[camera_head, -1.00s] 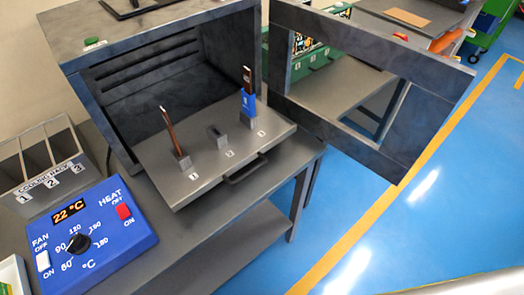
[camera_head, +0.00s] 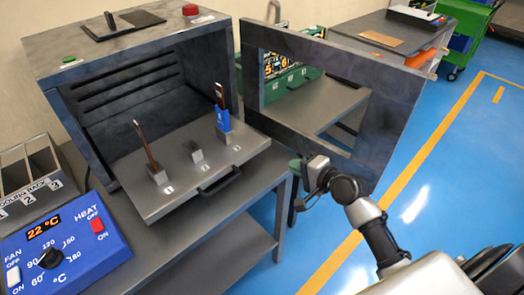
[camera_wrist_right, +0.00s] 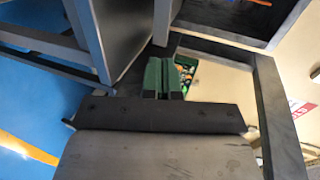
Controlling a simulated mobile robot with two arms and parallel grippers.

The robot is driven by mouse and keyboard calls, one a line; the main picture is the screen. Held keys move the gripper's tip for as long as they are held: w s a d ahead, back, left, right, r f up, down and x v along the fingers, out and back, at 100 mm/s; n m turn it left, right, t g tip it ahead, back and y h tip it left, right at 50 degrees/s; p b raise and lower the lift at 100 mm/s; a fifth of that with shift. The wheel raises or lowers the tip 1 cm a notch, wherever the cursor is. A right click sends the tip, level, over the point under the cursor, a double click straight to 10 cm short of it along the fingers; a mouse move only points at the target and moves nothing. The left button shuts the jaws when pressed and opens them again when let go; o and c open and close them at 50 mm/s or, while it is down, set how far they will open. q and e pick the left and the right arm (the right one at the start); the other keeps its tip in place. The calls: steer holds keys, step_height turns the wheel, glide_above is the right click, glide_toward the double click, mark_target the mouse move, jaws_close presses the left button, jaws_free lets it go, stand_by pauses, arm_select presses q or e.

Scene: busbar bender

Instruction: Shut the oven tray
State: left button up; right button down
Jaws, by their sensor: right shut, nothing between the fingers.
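The oven (camera_head: 150,75) stands open on a grey bench at the left. Its grey tray (camera_head: 205,175) is pulled out past the oven's front edge, with a black handle (camera_head: 219,182) on the front. Copper bars stand in slots 1 and 3 of the tray, the one at slot 3 in a blue holder (camera_head: 223,120); slot 2 looks empty. The framed oven door (camera_head: 378,120) is swung open to the right. My right gripper (camera_head: 297,168) is shut and empty, right of the tray handle and apart from it. Its green fingers (camera_wrist_right: 164,78) also show in the wrist view. My left gripper is not in view.
The blue heater control box (camera_head: 62,240) reads 22 °C at the lower left, below the cooling rack (camera_head: 25,180). The open door stands close to my right arm. A second bench (camera_head: 400,40) and a green cart (camera_head: 465,35) are behind. Blue floor is free at right.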

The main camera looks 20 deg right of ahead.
mark_target(259, 147)
steer(key=x, duration=0.3)
steer(key=p+x, duration=0.1)
steer(key=x, duration=0.7)
steer(key=shift+w+a+r, duration=0.1)
steer(key=shift+w+r, duration=0.15)
steer(key=shift+w, duration=0.05)
steer(key=shift+w+a, duration=0.25)
steer(key=shift+w, duration=0.35)
